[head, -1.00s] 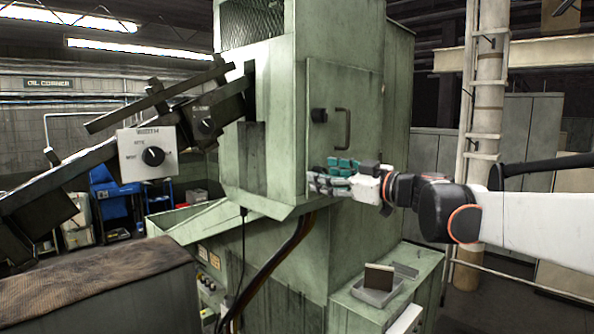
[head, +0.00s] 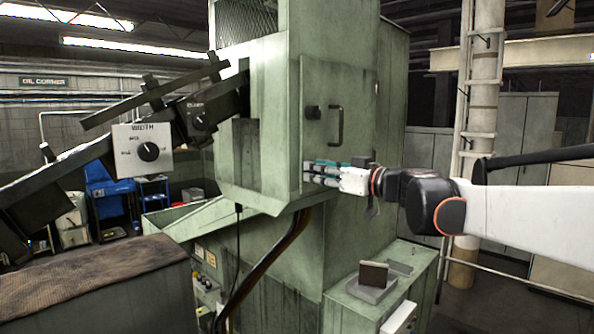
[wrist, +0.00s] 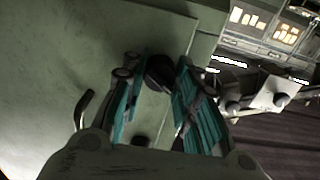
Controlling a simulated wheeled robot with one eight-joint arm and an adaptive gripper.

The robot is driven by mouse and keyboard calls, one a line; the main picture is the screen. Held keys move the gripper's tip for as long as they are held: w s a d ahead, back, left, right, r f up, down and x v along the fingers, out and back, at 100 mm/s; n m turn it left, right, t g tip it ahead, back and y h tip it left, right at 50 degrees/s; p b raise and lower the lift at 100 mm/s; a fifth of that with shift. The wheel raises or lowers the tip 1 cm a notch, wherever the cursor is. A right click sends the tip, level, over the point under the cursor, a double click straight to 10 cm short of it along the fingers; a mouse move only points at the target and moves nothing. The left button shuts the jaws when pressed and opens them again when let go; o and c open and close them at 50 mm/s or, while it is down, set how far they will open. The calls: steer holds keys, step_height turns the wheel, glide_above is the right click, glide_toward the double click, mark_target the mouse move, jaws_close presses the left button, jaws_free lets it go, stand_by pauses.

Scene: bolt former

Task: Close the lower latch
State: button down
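The machine door (head: 350,85) is a pale green panel that looks flush with its housing. A black upper latch (head: 312,112) sits at its left edge beside a dark handle (head: 336,125). My gripper (head: 308,173) is at the door's lower left corner and hides the lower latch in the head view. In the wrist view, the lower latch, a black round knob (wrist: 160,73), shows between the teal fingers of my gripper (wrist: 155,68). The fingers stand apart on either side of it; firm contact is not clear. The handle (wrist: 82,110) shows at left there.
A dark inclined feed rail (head: 90,165) with a white dial box (head: 145,150) runs in from the left. Below my arm, a green cabinet (head: 385,300) carries a small tray. Black cables hang under the housing. A pillar (head: 483,110) stands behind my arm.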

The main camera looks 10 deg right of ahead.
steer(key=shift+n+b, duration=0.35)
steer(key=shift+n, duration=3.55)
steer(key=c, duration=1)
jaws_free()
steer(key=shift+c, duration=0.2)
steer(key=shift+d, duration=0.1)
